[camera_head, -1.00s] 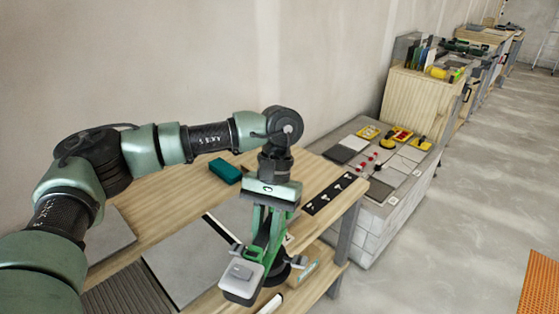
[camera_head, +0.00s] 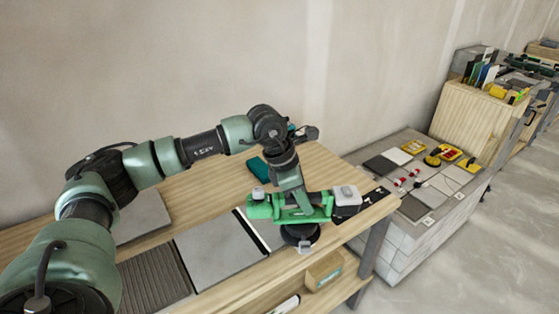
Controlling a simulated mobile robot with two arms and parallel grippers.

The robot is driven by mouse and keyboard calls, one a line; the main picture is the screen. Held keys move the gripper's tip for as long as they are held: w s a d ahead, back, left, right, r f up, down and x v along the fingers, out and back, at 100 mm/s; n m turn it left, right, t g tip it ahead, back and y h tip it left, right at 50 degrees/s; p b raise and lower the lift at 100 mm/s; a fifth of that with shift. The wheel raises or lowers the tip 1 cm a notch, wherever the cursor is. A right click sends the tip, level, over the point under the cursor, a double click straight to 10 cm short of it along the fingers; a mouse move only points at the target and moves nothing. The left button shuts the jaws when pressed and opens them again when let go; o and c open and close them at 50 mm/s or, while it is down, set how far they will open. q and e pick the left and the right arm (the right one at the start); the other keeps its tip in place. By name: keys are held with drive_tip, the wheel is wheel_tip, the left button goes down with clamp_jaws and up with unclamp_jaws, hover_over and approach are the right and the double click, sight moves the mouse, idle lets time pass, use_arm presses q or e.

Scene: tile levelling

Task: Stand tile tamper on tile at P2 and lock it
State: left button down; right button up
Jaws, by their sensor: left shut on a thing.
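My left gripper (camera_head: 289,194) is shut on the tile tamper, a green tool (camera_head: 262,207) with a grey-white block (camera_head: 346,194) at its right end. The tamper lies roughly level, with its round black pad (camera_head: 300,234) facing down over the right part of the workbench. I cannot tell whether the pad touches the surface. A grey tile (camera_head: 216,250) lies on the bench to the left of the tamper. A paler tile (camera_head: 262,230), partly hidden by the tamper, lies beside it across a dark gap. No P2 label is readable. My right gripper is not in view.
A ribbed dark panel (camera_head: 155,279) and another grey tile (camera_head: 143,216) lie on the wooden bench (camera_head: 190,186) at left. A teal block (camera_head: 258,168) sits behind the tamper. An open box (camera_head: 324,270) is below. A block counter (camera_head: 412,240) with tools stands right.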

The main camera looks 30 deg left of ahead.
use_arm(q)
drive_tip(key=w+a+r+n+g+y+p, duration=0.1)
drive_tip(key=w+a+n+y, duration=0.4)
drive_tip(key=n, duration=0.7)
drive_tip(key=w+a+r+n+y+p, duration=0.1)
drive_tip(key=a+r+n+y, duration=0.15)
drive_tip(key=a+n, duration=0.65)
wheel_tip(320, 180, down, 6)
drive_tip(key=d+n+b, duration=0.2)
drive_tip(key=d, duration=0.1)
drive_tip(key=shift+s+f+n+b, duration=0.2)
drive_tip(key=shift+f+n+b, duration=0.1)
drive_tip(key=shift+n, duration=0.1)
drive_tip(key=shift+r, duration=0.1)
drive_tip(key=shift+y+b, duration=0.25)
drive_tip(key=shift+b, duration=0.05)
drive_tip(key=shift+f+b, duration=0.6)
drive_tip(key=shift+f, duration=0.1)
idle(1.1)
